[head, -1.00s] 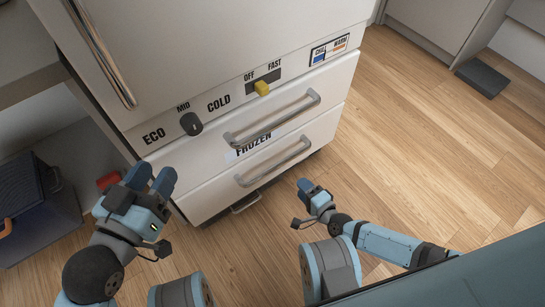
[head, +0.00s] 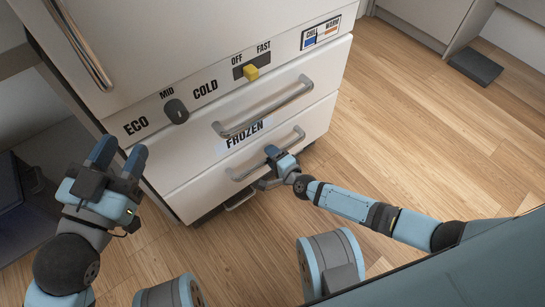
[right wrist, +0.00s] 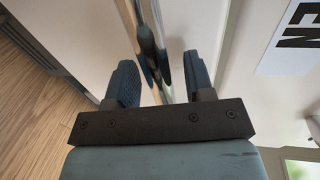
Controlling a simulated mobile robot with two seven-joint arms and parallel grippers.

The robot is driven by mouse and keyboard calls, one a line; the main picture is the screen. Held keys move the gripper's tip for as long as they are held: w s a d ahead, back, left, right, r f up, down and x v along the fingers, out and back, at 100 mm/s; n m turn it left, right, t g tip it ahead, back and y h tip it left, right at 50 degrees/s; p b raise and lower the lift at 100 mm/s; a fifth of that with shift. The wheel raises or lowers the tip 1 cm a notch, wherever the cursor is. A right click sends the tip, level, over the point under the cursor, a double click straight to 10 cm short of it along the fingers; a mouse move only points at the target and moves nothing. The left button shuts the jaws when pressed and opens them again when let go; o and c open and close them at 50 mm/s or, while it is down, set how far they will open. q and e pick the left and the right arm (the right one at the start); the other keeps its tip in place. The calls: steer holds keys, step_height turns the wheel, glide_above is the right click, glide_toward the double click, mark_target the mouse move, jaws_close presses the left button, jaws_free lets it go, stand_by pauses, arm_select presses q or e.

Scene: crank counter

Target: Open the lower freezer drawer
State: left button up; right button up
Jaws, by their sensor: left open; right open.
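The lower freezer drawer (head: 196,203) is a white front at the bottom of the fridge and looks shut. Its grey bar handle (head: 296,137) runs across it and is partly covered by my right gripper (head: 273,156). In the right wrist view the handle (right wrist: 152,40) passes between the fingers of my right gripper (right wrist: 160,82), which is open around it. Gaps show beside the bar. My left gripper (head: 118,158) is open and empty, left of the fridge front.
Above is another drawer with a handle (head: 262,112) and a FROZEN label (head: 245,135). Higher sit a dark knob (head: 176,111) and a yellow slider (head: 251,72). A dark bin (head: 12,205) stands at the left.

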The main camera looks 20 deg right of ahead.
jaws_close()
arm_select(q)
steer(key=shift+s, duration=0.1)
arm_select(e)
steer(key=shift+s, duration=0.2)
